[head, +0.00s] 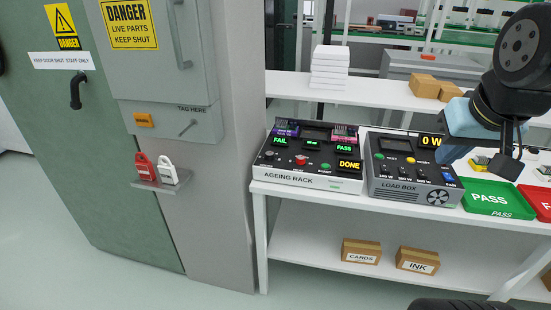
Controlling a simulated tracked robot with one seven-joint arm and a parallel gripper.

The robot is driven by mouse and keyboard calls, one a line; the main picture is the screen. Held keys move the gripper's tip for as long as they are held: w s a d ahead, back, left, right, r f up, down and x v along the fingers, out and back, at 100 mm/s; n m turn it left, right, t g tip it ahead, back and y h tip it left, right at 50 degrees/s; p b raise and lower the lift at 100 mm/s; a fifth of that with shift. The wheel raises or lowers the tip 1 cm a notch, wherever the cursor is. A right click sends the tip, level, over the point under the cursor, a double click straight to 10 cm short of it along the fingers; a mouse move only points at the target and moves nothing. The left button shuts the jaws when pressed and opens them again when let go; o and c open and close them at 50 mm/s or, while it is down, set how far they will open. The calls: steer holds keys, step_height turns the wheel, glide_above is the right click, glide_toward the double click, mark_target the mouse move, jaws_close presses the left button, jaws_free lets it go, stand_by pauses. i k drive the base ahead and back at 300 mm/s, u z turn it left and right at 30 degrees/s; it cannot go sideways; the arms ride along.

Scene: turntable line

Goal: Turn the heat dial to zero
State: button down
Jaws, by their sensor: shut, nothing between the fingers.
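The ageing rack (306,180) stands at the left end of the white bench. Its top carries lit displays reading FAIL, PASS and DONE, and small controls. A small grey round knob (269,154) sits at its left end; its label is too small to read, so I cannot tell if it is the heat dial or where it points. My gripper (507,165) is at the right, shut and empty, hanging above the bench near the green tray, well right of the ageing rack and apart from it.
The load box (402,192), showing 0 W, stands between the rack and the green PASS tray (487,205). A red tray (538,200) is further right. A grey cabinet column (225,200) with red and white padlocks borders the bench's left. White stacked boxes (329,68) stand behind.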

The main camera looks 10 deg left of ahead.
mark_target(301, 160)
steer(key=z, duration=1.05)
steer(key=i, duration=0.1)
steer(key=u, duration=3.1)
steer(key=k, duration=0.8)
steer(key=z, duration=1.15)
steer(key=i, duration=0.7)
steer(key=u, duration=0.05)
